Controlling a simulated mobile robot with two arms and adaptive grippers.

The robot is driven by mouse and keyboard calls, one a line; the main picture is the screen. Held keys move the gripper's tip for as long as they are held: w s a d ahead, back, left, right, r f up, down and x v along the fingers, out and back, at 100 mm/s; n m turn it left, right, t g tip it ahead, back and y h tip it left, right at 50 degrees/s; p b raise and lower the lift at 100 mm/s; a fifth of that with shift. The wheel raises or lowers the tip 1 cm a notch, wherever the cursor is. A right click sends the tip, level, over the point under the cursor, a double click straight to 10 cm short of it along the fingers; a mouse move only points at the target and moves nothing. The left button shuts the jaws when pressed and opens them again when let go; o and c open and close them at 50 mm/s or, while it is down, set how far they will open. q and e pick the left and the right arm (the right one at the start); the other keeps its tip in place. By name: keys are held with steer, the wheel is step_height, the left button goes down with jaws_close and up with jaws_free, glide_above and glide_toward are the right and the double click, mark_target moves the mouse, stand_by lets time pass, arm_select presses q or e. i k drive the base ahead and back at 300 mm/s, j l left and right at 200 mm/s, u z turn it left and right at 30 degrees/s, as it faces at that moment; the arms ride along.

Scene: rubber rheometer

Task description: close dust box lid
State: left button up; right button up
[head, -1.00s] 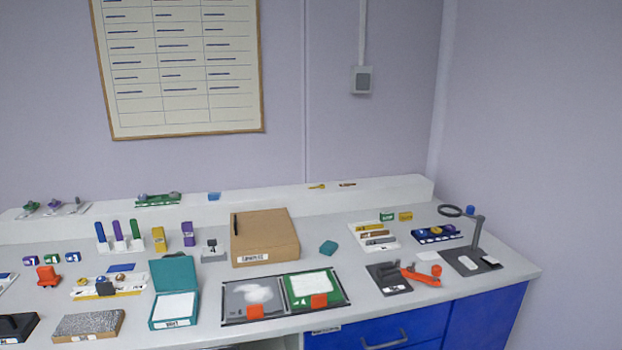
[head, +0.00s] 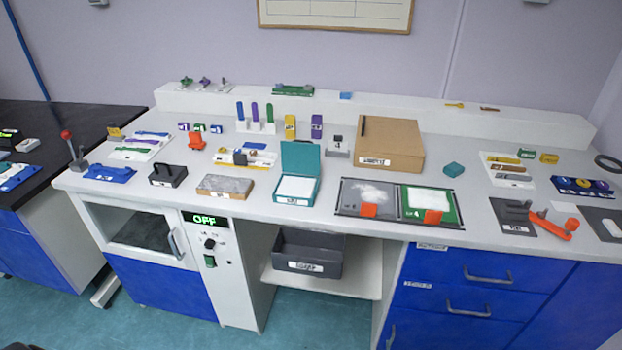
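A teal box (head: 294,190) stands on the grey worktop, near its front edge and left of the middle. Its hinged lid (head: 300,157) is open and stands up at the back. A white surface (head: 296,187) shows inside it. A small white label (head: 291,202) is on its front, too small to read surely; this is the only open-lidded box I see, and I take it as the dust box. Neither of my grippers is in view.
Right of the teal box lie two framed trays (head: 370,187) with white powder and orange scoops. A grey textured block (head: 226,185) is at its left. A cardboard box (head: 391,136) stands behind right. A dark bin (head: 309,244) sits on the shelf below.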

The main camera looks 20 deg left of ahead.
mark_target(301, 157)
steer(key=i+j, duration=0.1)
steer(key=j, duration=0.25)
steer(key=i+j, duration=0.15)
steer(key=j, duration=0.15)
steer(key=i+j, duration=0.1)
steer(key=j, duration=0.25)
steer(key=i+j+z, duration=0.1)
steer(key=j, duration=0.25)
